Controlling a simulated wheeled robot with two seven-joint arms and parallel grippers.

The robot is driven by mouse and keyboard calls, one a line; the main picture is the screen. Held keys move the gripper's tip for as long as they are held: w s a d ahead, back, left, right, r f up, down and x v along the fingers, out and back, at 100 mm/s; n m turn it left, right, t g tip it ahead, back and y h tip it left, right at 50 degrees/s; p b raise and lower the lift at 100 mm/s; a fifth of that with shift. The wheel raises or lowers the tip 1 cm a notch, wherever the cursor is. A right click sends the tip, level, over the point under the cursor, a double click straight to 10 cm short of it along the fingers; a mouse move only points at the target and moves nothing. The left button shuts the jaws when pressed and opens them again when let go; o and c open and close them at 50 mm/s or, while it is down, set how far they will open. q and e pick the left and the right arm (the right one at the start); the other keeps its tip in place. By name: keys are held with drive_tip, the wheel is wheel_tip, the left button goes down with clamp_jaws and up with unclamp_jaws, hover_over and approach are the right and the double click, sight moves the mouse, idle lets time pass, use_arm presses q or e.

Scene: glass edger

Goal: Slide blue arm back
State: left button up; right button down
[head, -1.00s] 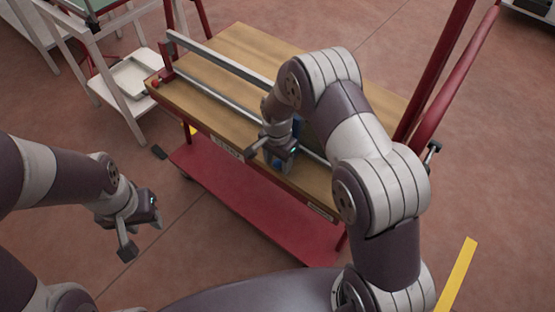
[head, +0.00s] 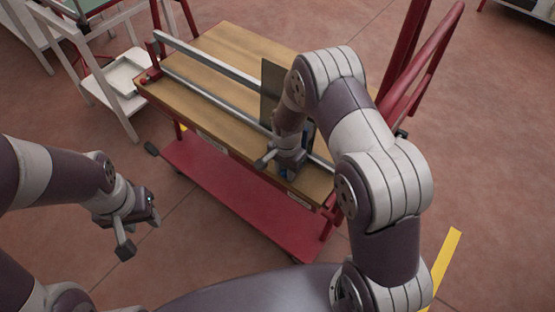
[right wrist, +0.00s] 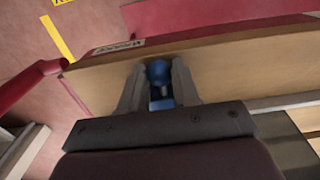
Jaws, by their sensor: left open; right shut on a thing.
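The blue arm (right wrist: 158,72) shows in the right wrist view as a rounded blue knob between the two fingers of my right gripper (right wrist: 158,82). In the head view my right gripper (head: 286,166) is at the front edge of the wooden-topped cart, shut on the blue arm, which is mostly hidden there. A dark upright plate (head: 271,88) stands at the rail just behind my right wrist. The metal rail (head: 205,92) runs along the cart top. My left gripper (head: 138,232) is open and empty, out over the floor left of the cart.
The wooden top (head: 235,50) is clear behind the rails. A red lower shelf (head: 225,195) juts out below. Red posts (head: 408,60) rise at the cart's right end. A white stand with a tray (head: 122,75) is at the left.

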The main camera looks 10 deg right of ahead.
sight(306, 190)
drive_tip(key=s+d+p, duration=0.1)
drive_tip(key=s, duration=0.1)
drive_tip(key=s+d+p, duration=0.1)
drive_tip(key=s+d, duration=0.1)
drive_tip(key=shift+s+d+r, duration=0.1)
drive_tip(key=shift+s+d, duration=0.55)
drive_tip(key=shift+s, duration=0.1)
drive_tip(key=c, duration=1)
unclamp_jaws()
drive_tip(key=shift+s, duration=0.1)
drive_tip(key=shift+o, duration=1)
drive_tip(key=shift+d, duration=0.15)
wheel_tip(306, 190, up, 12)
drive_tip(key=p, duration=0.1)
drive_tip(key=shift+r+p, duration=0.25)
drive_tip(key=shift+p, duration=0.15)
